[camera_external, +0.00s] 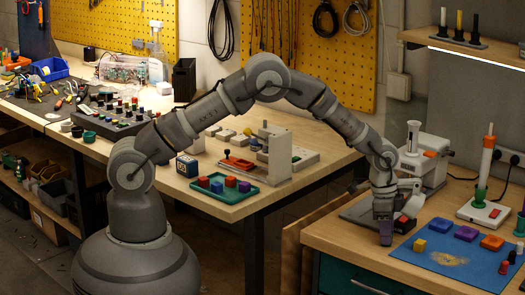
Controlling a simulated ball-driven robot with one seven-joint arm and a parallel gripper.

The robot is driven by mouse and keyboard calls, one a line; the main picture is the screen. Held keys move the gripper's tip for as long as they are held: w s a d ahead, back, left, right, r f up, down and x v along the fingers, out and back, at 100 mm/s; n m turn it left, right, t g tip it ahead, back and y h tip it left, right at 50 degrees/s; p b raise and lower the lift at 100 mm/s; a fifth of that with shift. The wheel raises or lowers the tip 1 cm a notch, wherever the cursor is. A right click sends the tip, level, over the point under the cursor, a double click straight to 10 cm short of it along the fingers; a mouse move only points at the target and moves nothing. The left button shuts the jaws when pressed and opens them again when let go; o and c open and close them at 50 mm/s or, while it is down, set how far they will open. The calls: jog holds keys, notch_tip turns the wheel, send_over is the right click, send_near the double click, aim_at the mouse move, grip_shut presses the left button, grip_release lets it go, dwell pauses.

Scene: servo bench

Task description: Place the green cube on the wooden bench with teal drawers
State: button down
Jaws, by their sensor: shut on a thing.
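The wooden bench with teal drawers (325,234) stands at the right, with a teal drawer front below its near edge. My gripper (386,238) points down over the left part of its top, close to the surface. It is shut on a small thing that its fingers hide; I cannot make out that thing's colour. I cannot pick out a green cube for certain. Small blocks, including a red one (230,182) and a purple one (244,187), sit in a green tray (236,197) on the other bench.
A blue mat (480,272) with a yellow cube (419,245), a purple block (466,233) and an orange block (492,242) lies right of my gripper. A grey device (428,170) stands behind it. The bench's front left corner is clear.

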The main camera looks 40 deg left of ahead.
jog(key=c, duration=0.9)
grip_release()
jog(key=shift+c, duration=0.2)
notch_tip(320, 180, up, 12)
jog(key=a+p, duration=0.1)
jog(key=p, duration=0.2)
jog(key=shift+s+a, duration=0.4)
